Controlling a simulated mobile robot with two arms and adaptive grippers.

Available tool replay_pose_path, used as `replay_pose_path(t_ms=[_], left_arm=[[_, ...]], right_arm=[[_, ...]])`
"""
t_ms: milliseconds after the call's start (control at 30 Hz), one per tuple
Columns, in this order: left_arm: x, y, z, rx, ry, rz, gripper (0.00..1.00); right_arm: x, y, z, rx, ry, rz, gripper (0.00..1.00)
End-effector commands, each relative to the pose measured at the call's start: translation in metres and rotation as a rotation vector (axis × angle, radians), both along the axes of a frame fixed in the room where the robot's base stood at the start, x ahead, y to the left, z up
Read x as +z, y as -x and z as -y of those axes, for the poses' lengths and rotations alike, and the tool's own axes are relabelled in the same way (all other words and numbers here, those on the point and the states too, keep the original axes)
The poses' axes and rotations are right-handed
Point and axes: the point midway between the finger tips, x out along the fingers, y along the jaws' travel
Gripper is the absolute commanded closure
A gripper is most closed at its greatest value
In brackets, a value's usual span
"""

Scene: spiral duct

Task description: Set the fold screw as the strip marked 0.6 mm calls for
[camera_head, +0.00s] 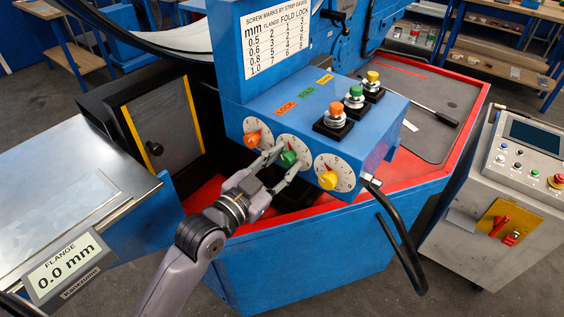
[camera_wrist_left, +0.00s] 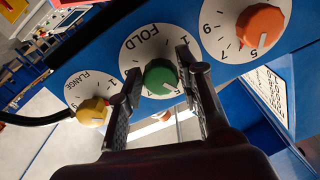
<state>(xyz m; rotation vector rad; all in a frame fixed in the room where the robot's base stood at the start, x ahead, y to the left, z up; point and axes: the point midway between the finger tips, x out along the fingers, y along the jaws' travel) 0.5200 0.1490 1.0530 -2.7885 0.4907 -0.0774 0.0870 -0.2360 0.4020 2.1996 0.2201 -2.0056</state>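The fold screw is a green knob (camera_head: 288,157) on a white numbered dial, the middle of three on the blue box. In the left wrist view the green knob (camera_wrist_left: 160,77) sits under the word FOLD. My left gripper (camera_head: 284,164) is at this knob, one finger on each side. The left wrist view also shows the gripper's fingers (camera_wrist_left: 160,78) spread around the knob; contact is unclear. The chart (camera_head: 277,40) lists screw marks by strip gauge, with a 0.6 row; its figures are small. I see no strip marked 0.6 mm. My right gripper is out of view.
An orange LOCK knob (camera_head: 252,139) and a yellow FLANGE knob (camera_head: 328,180) flank the green one closely. Several push buttons stand on the box top. A display (camera_head: 63,268) at left reads FLANGE 0.0 mm. A grey control console (camera_head: 510,185) stands at right.

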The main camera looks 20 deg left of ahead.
Motion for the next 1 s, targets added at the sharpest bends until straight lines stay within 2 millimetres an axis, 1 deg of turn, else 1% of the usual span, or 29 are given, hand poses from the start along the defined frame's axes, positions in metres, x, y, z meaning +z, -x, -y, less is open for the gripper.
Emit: replay_pose_path(t_ms=[33, 67, 433, 633, 767, 1000], left_arm=[[0.000, 0.000, 0.000, 0.000, 0.000, 0.000, 0.72], [0.000, 0.000, 0.000, 0.000, 0.000, 0.000, 0.74], [0.000, 0.000, 0.000, 0.000, 0.000, 0.000, 0.99], [0.001, 0.000, 0.000, 0.000, 0.012, -0.004, 0.99], [0.002, 0.000, 0.000, 0.000, 0.048, -0.018, 0.99], [0.003, 0.001, 0.000, 0.000, 0.189, -0.071, 0.99]], right_arm=[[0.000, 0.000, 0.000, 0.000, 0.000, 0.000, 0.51], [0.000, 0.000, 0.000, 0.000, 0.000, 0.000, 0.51], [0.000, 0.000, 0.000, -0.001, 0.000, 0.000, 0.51], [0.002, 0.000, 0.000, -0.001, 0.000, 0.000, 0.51], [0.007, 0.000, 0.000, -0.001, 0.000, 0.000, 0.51], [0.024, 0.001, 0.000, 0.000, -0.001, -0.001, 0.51]])
